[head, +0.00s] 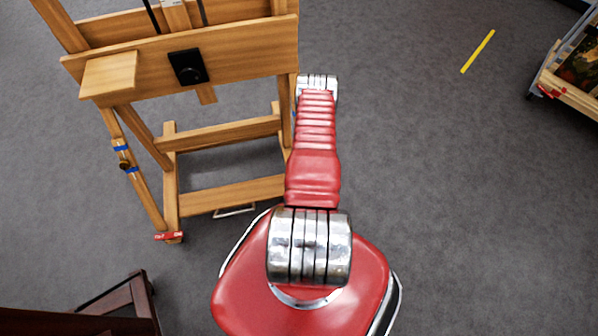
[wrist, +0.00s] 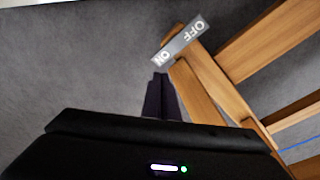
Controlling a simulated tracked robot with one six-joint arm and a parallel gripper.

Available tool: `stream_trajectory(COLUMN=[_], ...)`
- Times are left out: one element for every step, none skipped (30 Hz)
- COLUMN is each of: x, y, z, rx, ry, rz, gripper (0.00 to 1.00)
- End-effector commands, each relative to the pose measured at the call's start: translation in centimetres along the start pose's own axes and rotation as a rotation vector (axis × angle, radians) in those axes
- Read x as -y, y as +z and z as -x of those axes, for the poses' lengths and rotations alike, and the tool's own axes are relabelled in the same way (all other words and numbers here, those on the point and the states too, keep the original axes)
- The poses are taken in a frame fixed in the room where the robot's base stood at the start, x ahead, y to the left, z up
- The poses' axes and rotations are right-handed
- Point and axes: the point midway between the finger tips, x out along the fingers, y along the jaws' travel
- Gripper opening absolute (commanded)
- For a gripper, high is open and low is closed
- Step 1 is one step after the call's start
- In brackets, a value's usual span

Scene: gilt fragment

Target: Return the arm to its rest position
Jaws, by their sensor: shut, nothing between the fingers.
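My red arm (head: 316,150) with silver joints reaches forward from my body in the head view, just right of the wooden easel. The far end of the arm and my gripper are hidden in that view. In the wrist view my gripper (wrist: 161,77) shows as two dark fingers lying together, shut, with nothing visible between them. Beyond the fingertips are the easel's wooden legs (wrist: 225,90) and a grey ON/OFF label (wrist: 180,42). I cannot tell the gap between the fingertips and the wood.
The wooden easel (head: 220,58) stands at the left, its frame close to or overlapping my arm in the picture. A dark wooden piece of furniture (head: 125,300) is at lower left. A rack (head: 565,90) holding a picture stands at right. Grey floor with a yellow strip (head: 478,51) is clear right of my arm.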

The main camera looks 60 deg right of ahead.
Motion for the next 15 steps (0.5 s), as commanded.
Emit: stream_trajectory(x=[0.00,0.00,0.00,0.00,0.00,0.00,0.00,0.00,0.00,0.00,0.00,-0.04,-0.09,-0.17,-0.29], y=[0.00,0.00,0.00,0.00,0.01,0.00,0.01,0.00,0.00,0.00,0.00,0.10,0.26,0.48,0.85], z=[-0.01,-0.01,-0.01,-0.01,-0.02,-0.02,-0.02,-0.02,-0.02,-0.02,-0.02,-0.02,-0.02,-0.02,-0.01], rx=[0.000,0.000,0.000,0.000,0.000,0.000,0.000,0.000,0.000,0.000,0.000,0.004,0.010,0.019,0.034], ry=[0.000,0.000,0.000,0.000,0.000,0.000,0.000,0.000,0.000,0.000,0.000,0.001,0.004,0.007,0.011], rz=[0.000,0.000,0.000,0.000,0.000,0.000,0.000,0.000,0.000,0.000,0.003,0.008,0.012,0.016,0.024], gripper=[0.00,0.00,0.00,0.00,0.00,0.00,0.00,0.00,0.00,0.00,0.00,0.00,0.00,0.00,0.00])
